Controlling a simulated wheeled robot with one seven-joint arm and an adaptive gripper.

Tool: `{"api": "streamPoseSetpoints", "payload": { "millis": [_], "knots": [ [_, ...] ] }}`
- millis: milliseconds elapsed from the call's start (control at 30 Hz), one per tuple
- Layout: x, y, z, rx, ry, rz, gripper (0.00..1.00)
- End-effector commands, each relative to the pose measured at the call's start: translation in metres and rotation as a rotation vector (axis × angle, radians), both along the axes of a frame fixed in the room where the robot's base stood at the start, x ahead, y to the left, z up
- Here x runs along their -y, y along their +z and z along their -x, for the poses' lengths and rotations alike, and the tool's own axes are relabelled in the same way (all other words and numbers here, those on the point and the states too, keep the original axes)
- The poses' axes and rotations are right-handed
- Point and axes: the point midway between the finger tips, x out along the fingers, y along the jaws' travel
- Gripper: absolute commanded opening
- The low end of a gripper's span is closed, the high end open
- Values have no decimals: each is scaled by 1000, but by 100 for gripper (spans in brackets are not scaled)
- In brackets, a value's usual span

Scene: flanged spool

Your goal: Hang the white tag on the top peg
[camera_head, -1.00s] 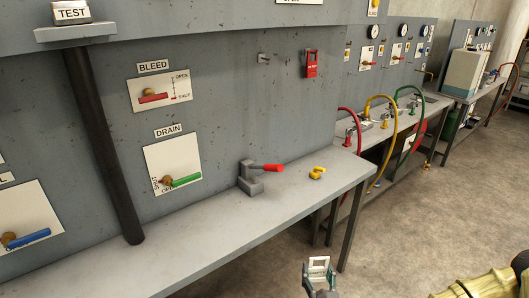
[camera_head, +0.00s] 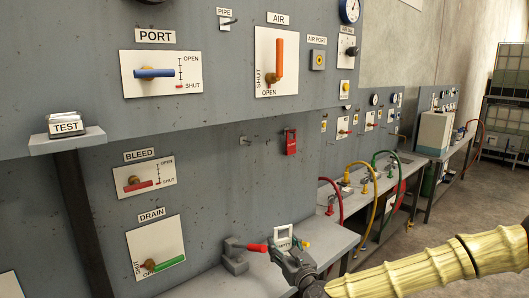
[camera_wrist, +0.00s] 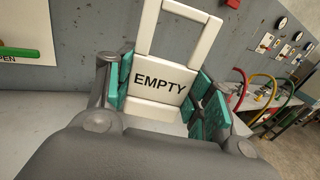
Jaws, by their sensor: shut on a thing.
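The white tag (camera_head: 284,231) reads EMPTY in the wrist view (camera_wrist: 160,78) and has an open rectangular loop at its top. My gripper (camera_head: 285,246) is shut on the tag's lower part, with a teal finger on each side in the wrist view (camera_wrist: 162,98). The tag is upright, in front of the bench in the head view. A small peg (camera_head: 229,21) sticks out of the panel under the PIPE label, far above the tag. A lower peg (camera_head: 245,141) is left of a red tag; both pegs look empty.
A red-handled grey clamp (camera_head: 236,257) stands on the bench just left of my gripper. A red tag (camera_head: 290,142) hangs on the panel. The air before the panel is clear.

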Motion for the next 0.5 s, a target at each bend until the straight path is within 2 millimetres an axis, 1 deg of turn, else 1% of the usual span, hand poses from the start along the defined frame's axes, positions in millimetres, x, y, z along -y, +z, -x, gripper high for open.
{"api": "streamPoseSetpoints", "payload": {
  "millis": [33,167,300,467,500],
  "knots": [
    [-2,26,-6,8,11,1,32],
    [-7,72,-17,7,38,1,32],
    [-13,123,-26,8,68,1,32],
    [-19,182,-32,7,101,1,32],
    [-20,197,-32,8,109,1,32]
  ]
}}
